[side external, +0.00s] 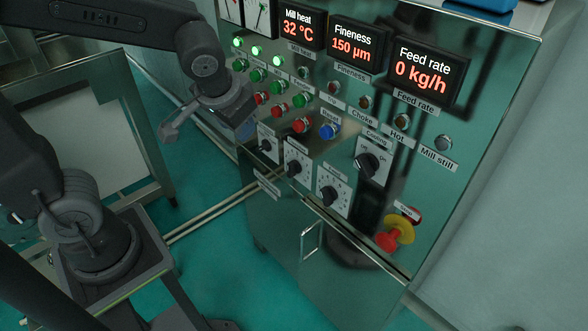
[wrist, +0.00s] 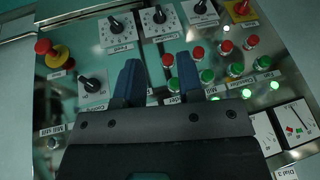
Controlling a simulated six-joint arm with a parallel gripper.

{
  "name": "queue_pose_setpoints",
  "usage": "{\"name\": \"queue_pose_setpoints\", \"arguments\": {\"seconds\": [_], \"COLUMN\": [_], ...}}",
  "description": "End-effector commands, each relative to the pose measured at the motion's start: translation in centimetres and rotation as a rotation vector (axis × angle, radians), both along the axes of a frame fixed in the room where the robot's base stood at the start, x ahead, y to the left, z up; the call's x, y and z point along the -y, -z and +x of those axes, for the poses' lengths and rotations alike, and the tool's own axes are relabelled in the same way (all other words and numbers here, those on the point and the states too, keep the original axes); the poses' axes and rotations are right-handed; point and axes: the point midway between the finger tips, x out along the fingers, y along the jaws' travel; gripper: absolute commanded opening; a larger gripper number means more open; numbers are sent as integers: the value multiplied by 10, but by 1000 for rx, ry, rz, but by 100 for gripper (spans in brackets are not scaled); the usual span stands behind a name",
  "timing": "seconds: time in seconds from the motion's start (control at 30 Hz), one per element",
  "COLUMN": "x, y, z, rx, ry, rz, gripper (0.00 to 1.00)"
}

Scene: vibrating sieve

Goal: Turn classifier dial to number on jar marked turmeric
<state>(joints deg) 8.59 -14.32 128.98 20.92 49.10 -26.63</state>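Three white-faced dials with black knobs sit low on the steel control panel. In the side view they run from a left dial (side external: 265,145) through a middle dial (side external: 293,168) to a right dial (side external: 331,196). The wrist view shows them upside down along the top: a dial labelled Feed (wrist: 117,27), a middle dial (wrist: 160,18) and a partly cut-off dial (wrist: 202,8). No jar marked turmeric is in view. My gripper (wrist: 158,80) has its two blue fingers apart with nothing between them, in front of the panel.
A Cooling switch (side external: 369,164) and a red emergency knob on yellow (side external: 396,234) stick out at the right. Green and red buttons, a blue button (side external: 328,131) and lit displays (side external: 425,70) lie above the dials. A door handle (side external: 312,240) is below.

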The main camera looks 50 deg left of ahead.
Motion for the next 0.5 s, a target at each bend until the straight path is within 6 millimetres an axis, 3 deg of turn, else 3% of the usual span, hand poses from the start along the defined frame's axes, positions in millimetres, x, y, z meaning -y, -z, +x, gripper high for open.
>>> {"name": "queue_pose_setpoints", "arguments": {"seconds": [0.1,0.33,0.5], "x": [8,29,45], "y": [28,92,138], "z": [35,93,119], "rx": [-21,1,33], "ry": [-25,-48,-42], "rz": [71,193,250], "gripper": [23,1,0]}}
